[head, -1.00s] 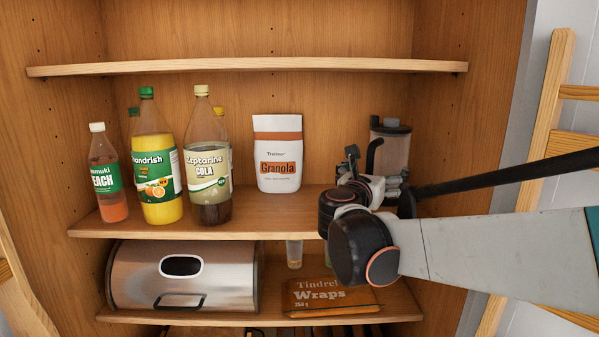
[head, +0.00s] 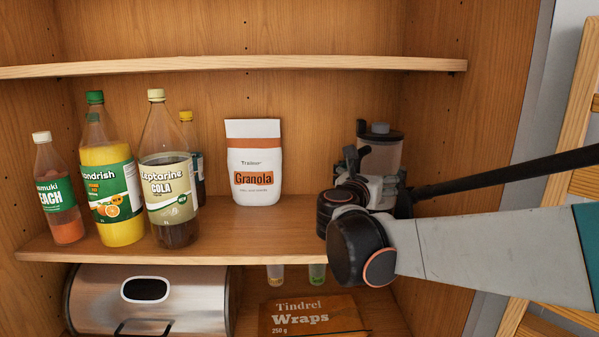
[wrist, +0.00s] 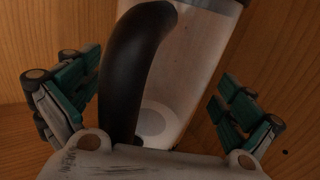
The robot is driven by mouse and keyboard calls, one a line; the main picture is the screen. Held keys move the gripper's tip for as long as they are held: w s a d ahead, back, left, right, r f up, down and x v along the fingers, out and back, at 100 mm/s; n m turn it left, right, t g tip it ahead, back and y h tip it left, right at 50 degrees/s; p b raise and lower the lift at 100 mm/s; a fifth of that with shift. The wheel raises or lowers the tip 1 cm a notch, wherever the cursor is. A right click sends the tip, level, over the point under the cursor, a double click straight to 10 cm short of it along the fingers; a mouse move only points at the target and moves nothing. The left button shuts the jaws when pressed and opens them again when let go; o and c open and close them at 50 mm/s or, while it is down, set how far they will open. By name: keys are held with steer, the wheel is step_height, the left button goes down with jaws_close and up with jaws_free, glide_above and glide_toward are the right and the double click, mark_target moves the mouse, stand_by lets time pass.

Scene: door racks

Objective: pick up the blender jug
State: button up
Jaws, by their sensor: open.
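The blender jug (head: 382,154) stands upright at the right end of the middle shelf, a clear greyish body with a dark lid and a black handle. My gripper (head: 352,160) is in front of it and hides its lower part. In the wrist view the clear jug body (wrist: 196,75) and its curved black handle (wrist: 132,65) fill the middle, between the spread fingers of my gripper (wrist: 155,108). The fingers are open, with one on each side of the jug and handle. I cannot tell whether anything touches.
A granola bag (head: 254,165) stands left of the jug on the middle shelf (head: 225,232), with bare shelf between. Several bottles, including a cola bottle (head: 168,185), stand further left. The upper shelf (head: 240,66) runs overhead. A bread bin (head: 150,300) and wraps pack (head: 310,314) are below.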

steer(key=shift+s+a+r, duration=0.1)
steer(key=shift+s+a, duration=0.1)
steer(key=shift+s, duration=0.05)
steer(key=shift+c, duration=0.8)
steer(key=shift+w+d, duration=0.15)
steer(key=shift+w, duration=0.15)
steer(key=c, duration=0.9)
steer(key=shift+s, duration=0.15)
steer(key=c, duration=1.2)
jaws_close()
